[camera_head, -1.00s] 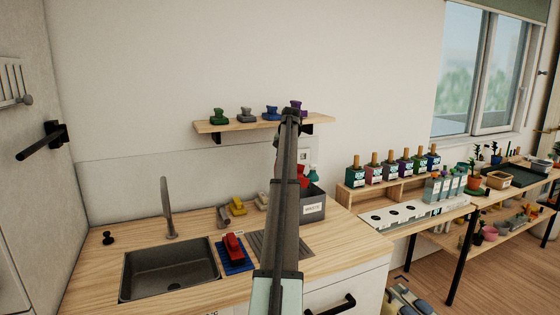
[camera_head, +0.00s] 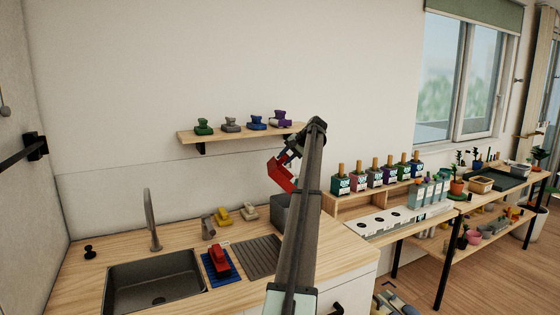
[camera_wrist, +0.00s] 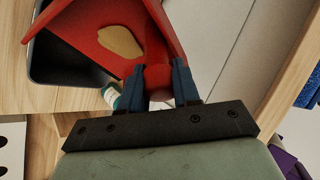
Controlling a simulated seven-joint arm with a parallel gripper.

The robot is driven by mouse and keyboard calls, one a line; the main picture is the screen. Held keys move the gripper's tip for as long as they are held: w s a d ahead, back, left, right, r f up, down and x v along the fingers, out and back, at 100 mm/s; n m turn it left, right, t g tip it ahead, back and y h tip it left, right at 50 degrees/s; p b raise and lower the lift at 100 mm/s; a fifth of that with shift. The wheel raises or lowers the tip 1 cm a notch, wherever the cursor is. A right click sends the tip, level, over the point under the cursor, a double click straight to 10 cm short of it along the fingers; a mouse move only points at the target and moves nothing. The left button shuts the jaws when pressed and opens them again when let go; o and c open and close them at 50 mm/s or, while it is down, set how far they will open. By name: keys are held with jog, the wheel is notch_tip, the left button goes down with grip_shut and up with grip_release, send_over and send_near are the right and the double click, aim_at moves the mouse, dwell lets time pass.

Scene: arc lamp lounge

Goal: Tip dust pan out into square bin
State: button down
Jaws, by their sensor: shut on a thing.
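My gripper (camera_wrist: 158,82) is shut on the handle of the red dust pan (camera_wrist: 95,28), its two blue fingers on either side of it. A tan patch of debris (camera_wrist: 121,42) lies on the pan in the wrist view. In the head view the dust pan (camera_head: 281,177) hangs tilted above the grey square bin (camera_head: 281,214), left of my arm. The bin stands on the counter, partly hidden behind my arm. Its dark rim (camera_wrist: 36,67) shows beneath the pan in the wrist view.
A wall shelf (camera_head: 190,137) with several coloured objects is close behind and left of my gripper. A sink (camera_head: 155,285), a red object (camera_head: 220,260) on a blue mat and a ribbed grey mat (camera_head: 258,256) are on the counter. Bottles (camera_head: 375,175) stand to the right.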

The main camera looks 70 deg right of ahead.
jog(key=s+d+m+t+y, duration=0.1)
jog(key=s+d+t, duration=0.1)
jog(key=s+t, duration=0.2)
jog(key=shift+s+d, duration=0.25)
jog(key=shift+s, duration=0.5)
jog(key=shift+f, duration=0.1)
